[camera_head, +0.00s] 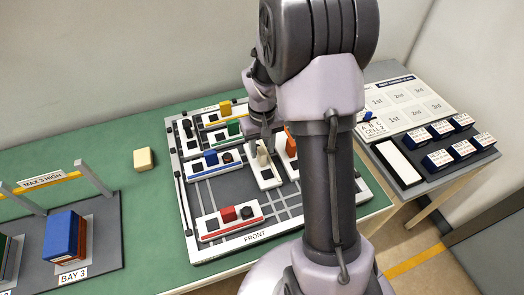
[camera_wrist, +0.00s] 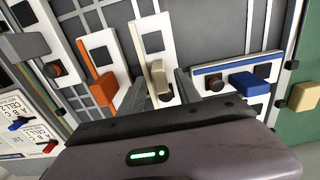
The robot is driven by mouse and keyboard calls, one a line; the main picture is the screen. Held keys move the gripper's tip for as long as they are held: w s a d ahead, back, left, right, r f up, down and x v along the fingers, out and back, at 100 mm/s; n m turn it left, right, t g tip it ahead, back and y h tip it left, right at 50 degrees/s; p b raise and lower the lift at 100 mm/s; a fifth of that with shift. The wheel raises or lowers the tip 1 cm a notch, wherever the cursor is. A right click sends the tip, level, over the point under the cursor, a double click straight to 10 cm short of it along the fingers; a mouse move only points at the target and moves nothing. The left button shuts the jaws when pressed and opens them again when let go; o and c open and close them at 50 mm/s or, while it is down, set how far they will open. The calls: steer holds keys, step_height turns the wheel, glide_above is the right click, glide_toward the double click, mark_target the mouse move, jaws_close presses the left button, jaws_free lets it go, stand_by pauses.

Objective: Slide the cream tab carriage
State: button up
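The cream tab carriage (camera_head: 268,178) is a white plate with an upright cream tab and a dark square, set in the board right of centre. In the wrist view its white plate (camera_wrist: 151,32) runs upward, and the cream tab (camera_wrist: 158,77) stands near a dark round knob. My gripper (camera_wrist: 160,86) is open, with one finger on each side of the tab and narrow gaps visible. In the head view my gripper (camera_head: 262,143) is over this carriage, partly hidden by my arm; contact cannot be told.
The orange-tab carriage (camera_wrist: 102,78) is close on one side, the blue-tab carriage (camera_wrist: 232,75) on the other. The red-tab carriage (camera_head: 230,220) is near the board's front. A loose cream block (camera_head: 144,158) lies on the green table. Bay 3 (camera_head: 105,245) holds stacked blocks at left.

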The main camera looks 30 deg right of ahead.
step_height(320, 180, up, 14)
steer(key=p, duration=0.4)
steer(key=shift+r, duration=0.2)
